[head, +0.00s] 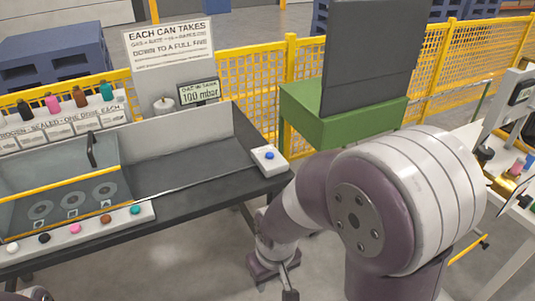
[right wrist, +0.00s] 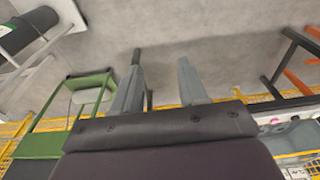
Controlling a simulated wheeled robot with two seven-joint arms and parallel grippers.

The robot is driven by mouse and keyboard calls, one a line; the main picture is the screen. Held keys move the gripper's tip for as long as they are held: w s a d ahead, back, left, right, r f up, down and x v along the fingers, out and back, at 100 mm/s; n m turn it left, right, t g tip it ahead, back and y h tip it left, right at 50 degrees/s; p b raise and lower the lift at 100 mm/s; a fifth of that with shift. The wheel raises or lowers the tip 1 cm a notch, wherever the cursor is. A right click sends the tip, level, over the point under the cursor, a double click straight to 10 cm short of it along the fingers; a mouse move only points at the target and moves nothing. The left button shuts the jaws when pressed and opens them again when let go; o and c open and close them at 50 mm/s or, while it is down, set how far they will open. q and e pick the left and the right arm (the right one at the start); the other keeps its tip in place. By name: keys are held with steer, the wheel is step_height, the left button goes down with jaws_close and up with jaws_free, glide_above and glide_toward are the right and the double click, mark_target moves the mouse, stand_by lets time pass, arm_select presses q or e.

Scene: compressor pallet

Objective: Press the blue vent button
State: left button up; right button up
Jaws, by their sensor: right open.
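The blue vent button (head: 269,155) sits on top of a small white box (head: 266,164) at the right end of the dark bench. Nothing touches it in the head view. My right gripper (head: 286,278) hangs low in front of the bench, below and apart from the button. In the right wrist view its two fingers (right wrist: 161,72) stand apart with nothing between them, over the grey floor. I cannot make out the blue button in the right wrist view. My left gripper cannot be made out.
The dark bench (head: 190,169) carries a glass-fronted case (head: 65,180), a row of coloured knobs (head: 75,228) and a "100 mbar" display (head: 199,92). A green stand (head: 340,118) and yellow fence (head: 262,85) are behind. Another cluttered table (head: 505,165) stands at right.

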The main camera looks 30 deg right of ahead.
steer(key=shift+c, duration=0.3)
jaws_close()
stand_by(1.6)
